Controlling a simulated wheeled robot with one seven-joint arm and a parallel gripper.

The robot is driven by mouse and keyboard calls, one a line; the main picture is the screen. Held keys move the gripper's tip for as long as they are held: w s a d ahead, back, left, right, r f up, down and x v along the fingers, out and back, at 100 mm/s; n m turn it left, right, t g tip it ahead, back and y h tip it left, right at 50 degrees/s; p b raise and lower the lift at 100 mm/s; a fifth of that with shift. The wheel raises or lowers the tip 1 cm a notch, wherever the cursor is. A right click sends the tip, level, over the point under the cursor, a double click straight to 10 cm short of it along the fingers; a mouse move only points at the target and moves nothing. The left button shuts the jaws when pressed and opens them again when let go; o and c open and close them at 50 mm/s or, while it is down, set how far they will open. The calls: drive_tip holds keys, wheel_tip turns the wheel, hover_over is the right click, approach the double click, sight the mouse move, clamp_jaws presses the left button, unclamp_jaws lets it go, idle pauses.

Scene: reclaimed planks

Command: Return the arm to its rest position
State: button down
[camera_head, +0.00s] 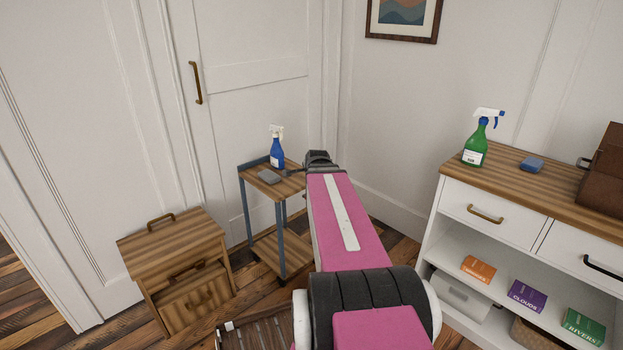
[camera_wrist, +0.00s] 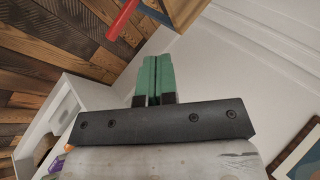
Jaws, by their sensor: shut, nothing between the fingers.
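My pink and black arm (camera_head: 340,230) reaches forward from the bottom centre of the head view, with its far end (camera_head: 318,158) just right of the small cart. My gripper (camera_wrist: 158,62) shows in the wrist view as two green fingers side by side, shut with nothing between them. The fingers point toward the wall and are clear of any surface. In the head view the fingers are hidden or too small to make out.
A white cabinet (camera_head: 455,215) with a green spray bottle (camera_head: 475,150) is at right. A wooden drawer unit (camera_head: 165,255) is at left.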

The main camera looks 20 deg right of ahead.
drive_tip(key=shift+a, duration=0.1)
drive_tip(key=s+a+f+n+g+y, duration=0.1)
drive_tip(key=s+a+f+n+g, duration=0.3)
drive_tip(key=s+a+f+n, duration=0.3)
drive_tip(key=s+a+f+n+g+y, duration=0.1)
drive_tip(key=s+a+f+n+g, duration=0.3)
drive_tip(key=s+a+f+n, duration=0.3)
drive_tip(key=s+a+n, duration=0.1)
drive_tip(key=a+n, duration=0.3)
drive_tip(key=a, duration=0.3)
drive_tip(key=shift+f, duration=0.25)
drive_tip(key=shift+s, duration=0.1)
